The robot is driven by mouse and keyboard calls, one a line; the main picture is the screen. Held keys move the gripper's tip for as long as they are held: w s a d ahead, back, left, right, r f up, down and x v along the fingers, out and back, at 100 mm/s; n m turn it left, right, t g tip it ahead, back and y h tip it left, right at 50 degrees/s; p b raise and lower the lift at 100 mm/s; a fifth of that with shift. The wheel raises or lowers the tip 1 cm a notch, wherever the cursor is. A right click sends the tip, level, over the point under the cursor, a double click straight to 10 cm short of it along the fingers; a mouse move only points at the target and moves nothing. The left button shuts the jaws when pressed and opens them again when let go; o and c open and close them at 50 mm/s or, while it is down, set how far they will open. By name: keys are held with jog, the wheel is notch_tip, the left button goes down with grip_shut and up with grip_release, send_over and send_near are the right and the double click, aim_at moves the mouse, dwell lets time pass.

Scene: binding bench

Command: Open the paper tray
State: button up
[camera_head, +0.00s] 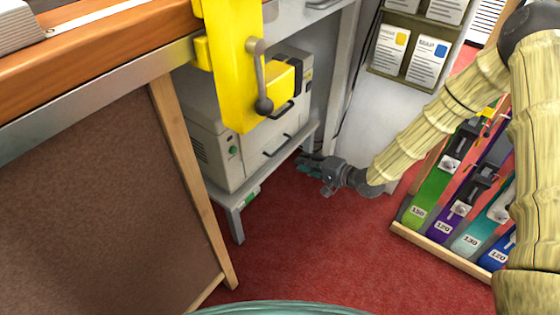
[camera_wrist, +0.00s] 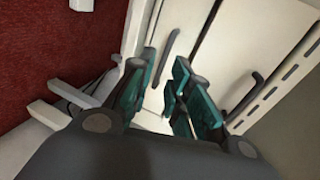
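A pale grey printer-like machine (camera_head: 212,150) stands on a low grey stand under the bench. I cannot tell for sure which drawer is the paper tray; both look shut. My gripper (camera_head: 308,164) is in front of the machine, to the right of the lower handle. In the wrist view its teal fingers (camera_wrist: 163,82) are apart with nothing between them. One dark handle (camera_wrist: 168,55) shows just beyond the fingertips, another (camera_wrist: 245,95) to the right.
A yellow lever device (camera_head: 235,70) hangs from the bench edge, covering part of the machine. A brown board (camera_head: 90,210) with a wooden frame stands left. A rack of numbered coloured items (camera_head: 445,240) stands right. Red floor (camera_head: 320,250) is clear in the middle.

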aim_at(281, 149)
jog(key=shift+y, duration=0.5)
jog(key=shift+w+d+b+x, duration=0.25)
jog(key=shift+b+x, duration=0.95)
jog(key=shift+x, duration=0.85)
jog(key=shift+w+d+b+x, duration=0.1)
jog(key=shift+w+b+x, duration=0.2)
jog(key=shift+b+x, duration=1.3)
jog(key=shift+w+d+b+x, duration=0.25)
jog(key=shift+b+x, duration=0.55)
jog(key=shift+x, duration=1.65)
jog(key=shift+r, duration=0.2)
grip_shut()
